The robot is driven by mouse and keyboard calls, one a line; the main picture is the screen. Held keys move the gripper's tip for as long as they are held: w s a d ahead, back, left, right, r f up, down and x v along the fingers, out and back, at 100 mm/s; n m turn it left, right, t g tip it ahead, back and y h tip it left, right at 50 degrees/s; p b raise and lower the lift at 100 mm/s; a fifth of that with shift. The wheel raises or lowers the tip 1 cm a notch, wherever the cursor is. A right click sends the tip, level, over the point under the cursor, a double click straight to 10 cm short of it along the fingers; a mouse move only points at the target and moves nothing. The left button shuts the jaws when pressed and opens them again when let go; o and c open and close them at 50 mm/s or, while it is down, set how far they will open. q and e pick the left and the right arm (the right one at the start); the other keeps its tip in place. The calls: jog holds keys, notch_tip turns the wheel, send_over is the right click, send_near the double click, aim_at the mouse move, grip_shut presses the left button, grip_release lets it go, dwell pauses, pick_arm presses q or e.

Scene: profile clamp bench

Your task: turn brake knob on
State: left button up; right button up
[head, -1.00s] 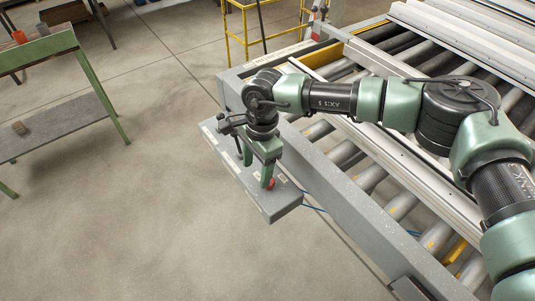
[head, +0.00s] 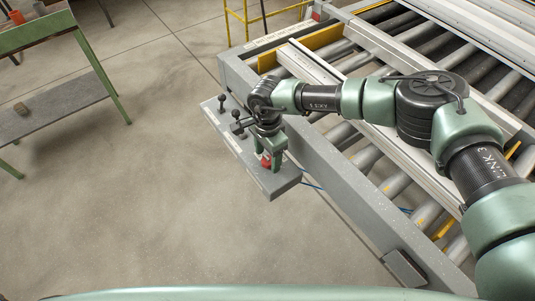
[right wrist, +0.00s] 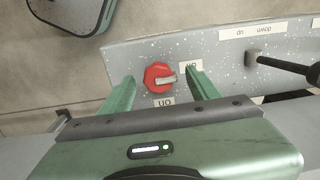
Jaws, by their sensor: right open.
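The red brake knob (right wrist: 158,77) sits on a grey speckled control panel (right wrist: 220,50), with a pale pointer bar across it aimed to the right. One small label (right wrist: 191,66) is at its upper right and another (right wrist: 163,102) is just below it; their upside-down print is hard to read. My right gripper (right wrist: 162,76) is open, with one green finger on each side of the knob. I see no clear contact. In the head view, the right gripper (head: 267,158) points down at the knob (head: 266,163) near the panel's front end. My left gripper is out of view.
Black levers (head: 222,104) stand on the panel's far part; one lever (right wrist: 285,66) also shows in the right wrist view. A roller conveyor (head: 345,185) runs along the right. A green-framed bench (head: 75,45) stands at the left. The floor between is clear.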

jog(key=shift+c, duration=1.2)
grip_shut()
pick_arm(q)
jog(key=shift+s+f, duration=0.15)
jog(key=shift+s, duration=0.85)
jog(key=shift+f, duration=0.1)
pick_arm(e)
jog(key=shift+f, duration=0.1)
jog(key=shift+w+m+b, duration=0.1)
jog(key=shift+m+b, duration=0.3)
jog(key=shift+b, duration=0.2)
jog(key=m+b, duration=1.2)
jog(key=b, duration=0.1)
jog(key=shift+d+f, duration=0.1)
jog(key=shift+f, duration=0.05)
pick_arm(q)
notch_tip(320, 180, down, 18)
jog(key=b, duration=0.4)
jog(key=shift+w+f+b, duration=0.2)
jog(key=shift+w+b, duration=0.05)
jog(key=shift+b, duration=0.05)
pick_arm(e)
jog(key=shift+r+m, duration=0.15)
jog(key=shift+m, duration=1.15)
jog(key=shift+r+m, duration=0.1)
jog(key=shift+m, duration=1.2)
jog(key=shift+o, duration=1.2)
grip_release()
